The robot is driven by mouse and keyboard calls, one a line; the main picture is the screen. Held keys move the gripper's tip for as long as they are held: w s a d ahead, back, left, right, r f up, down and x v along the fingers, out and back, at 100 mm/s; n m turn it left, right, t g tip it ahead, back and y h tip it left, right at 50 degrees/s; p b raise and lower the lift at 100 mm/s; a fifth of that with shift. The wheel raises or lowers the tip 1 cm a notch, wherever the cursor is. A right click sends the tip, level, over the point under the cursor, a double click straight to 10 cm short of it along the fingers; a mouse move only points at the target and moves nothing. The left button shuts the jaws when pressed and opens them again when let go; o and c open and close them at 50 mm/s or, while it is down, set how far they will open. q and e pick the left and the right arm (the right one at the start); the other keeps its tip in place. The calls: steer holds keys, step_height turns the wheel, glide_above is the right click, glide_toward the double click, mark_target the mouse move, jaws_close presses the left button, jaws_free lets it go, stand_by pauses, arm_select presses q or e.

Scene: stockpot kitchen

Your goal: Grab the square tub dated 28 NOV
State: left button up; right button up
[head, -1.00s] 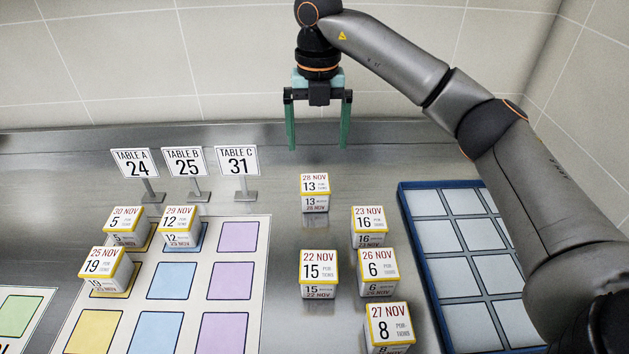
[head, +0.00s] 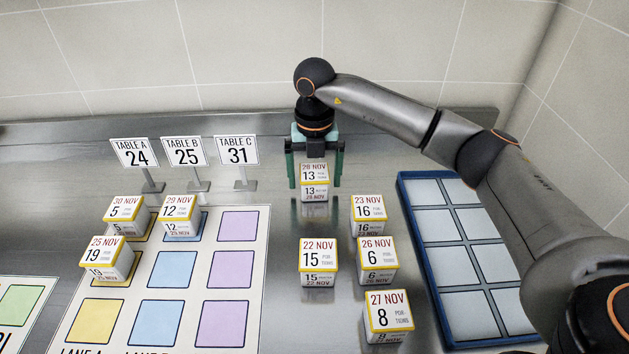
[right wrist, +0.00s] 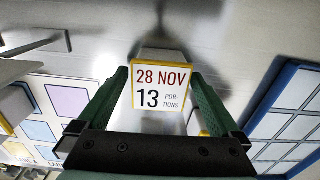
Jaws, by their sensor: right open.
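The square tub dated 28 NOV (head: 314,182), white with a yellow lid edge and marked 13 portions, stands upright on the metal counter. It also shows in the right wrist view (right wrist: 161,88), between the fingers. My right gripper (head: 314,184) is open, with one green finger on each side of the tub. In the right wrist view the gripper (right wrist: 160,90) shows gaps or near-gaps beside the tub; I cannot tell whether either finger touches it. My left gripper is not in view.
Other dated tubs stand nearby: 23 NOV (head: 368,214), 22 NOV (head: 318,262), 26 NOV (head: 377,260) and 27 NOV (head: 388,317). A blue-rimmed tray (head: 407,201) lies right. Table signs (head: 184,152) and a coloured lane mat (head: 195,293) holding several tubs are left.

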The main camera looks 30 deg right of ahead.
steer(key=c, duration=1.4)
steer(key=shift+r, duration=0.1)
steer(key=shift+c, duration=0.2)
